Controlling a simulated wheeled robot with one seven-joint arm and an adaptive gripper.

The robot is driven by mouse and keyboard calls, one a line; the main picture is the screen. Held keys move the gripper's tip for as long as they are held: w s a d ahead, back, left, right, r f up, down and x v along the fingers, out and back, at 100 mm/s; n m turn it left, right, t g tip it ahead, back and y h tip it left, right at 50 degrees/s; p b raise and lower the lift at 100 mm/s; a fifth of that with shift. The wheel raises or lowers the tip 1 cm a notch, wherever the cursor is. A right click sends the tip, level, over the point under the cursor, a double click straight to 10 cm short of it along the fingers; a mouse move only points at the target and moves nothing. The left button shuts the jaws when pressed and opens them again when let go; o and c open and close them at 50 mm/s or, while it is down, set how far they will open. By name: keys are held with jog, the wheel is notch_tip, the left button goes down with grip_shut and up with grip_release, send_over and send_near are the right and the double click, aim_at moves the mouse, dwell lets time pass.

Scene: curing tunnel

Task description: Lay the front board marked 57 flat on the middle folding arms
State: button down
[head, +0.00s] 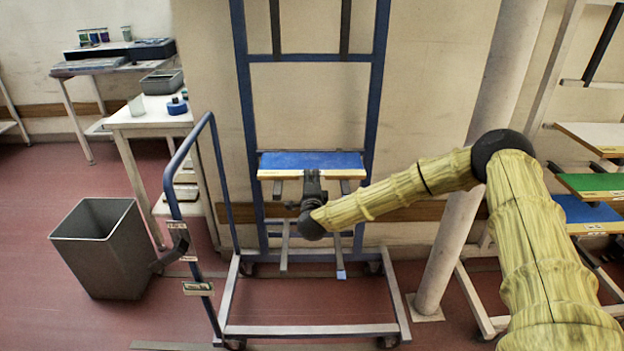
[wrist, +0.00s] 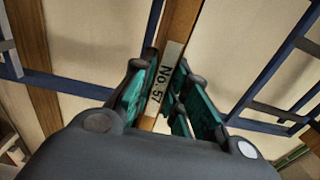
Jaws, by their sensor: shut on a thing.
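The board marked 57 (head: 312,160) has a blue top and a pale wooden front edge. It looks level, inside the blue rack frame (head: 238,85). My gripper (head: 312,177) is shut on the middle of its front edge. The upper arms (head: 275,25) stand folded up. The lower arms (head: 339,258) point outward, empty.
A blue trolley handle (head: 171,190) rises left of the rack, with a grey bin (head: 102,248) beside it. A white table (head: 150,118) stands behind. A pale pipe (head: 470,200) stands right of the rack. Another rack at far right holds several boards, one green (head: 592,184).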

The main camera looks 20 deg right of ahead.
jog(key=c, duration=1.3)
grip_release()
jog(key=shift+f, duration=0.1)
jog(key=shift+s, duration=0.1)
jog(key=v, duration=1.2)
jog(key=shift+f, duration=0.1)
